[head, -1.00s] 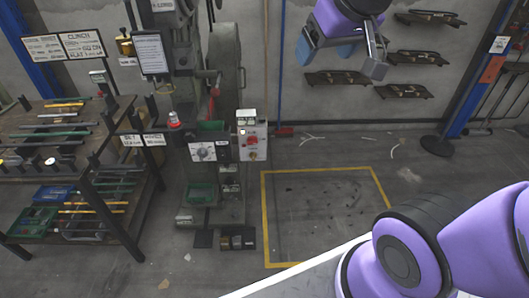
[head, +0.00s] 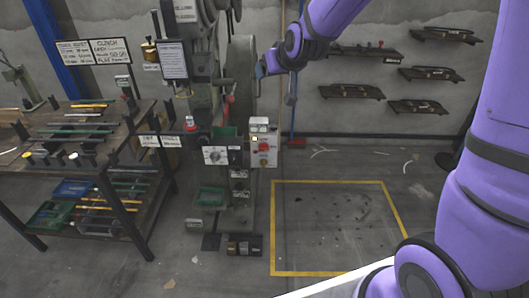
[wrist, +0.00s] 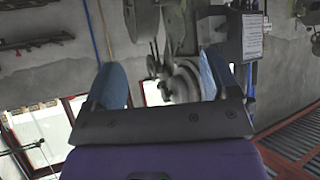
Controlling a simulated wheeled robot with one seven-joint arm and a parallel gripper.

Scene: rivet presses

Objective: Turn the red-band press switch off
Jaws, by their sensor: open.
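A grey press (head: 205,105) stands left of centre in the head view. A pale control box (head: 263,132) is on its right side, with a red switch knob (head: 264,147) on its front. A red band on the press cannot be made out clearly, nor can the knob's setting. My gripper (head: 264,69) is above the control box, beside the press's upper right side, and apart from the knob. In the wrist view my gripper (wrist: 160,82) has its two blue fingers spread with nothing held. Blurred round press parts (wrist: 182,80) show beyond the fingers; the knob is not seen there.
A workbench (head: 95,165) with rods and bins stands left of the press. Wall shelves (head: 420,107) hang at the right.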

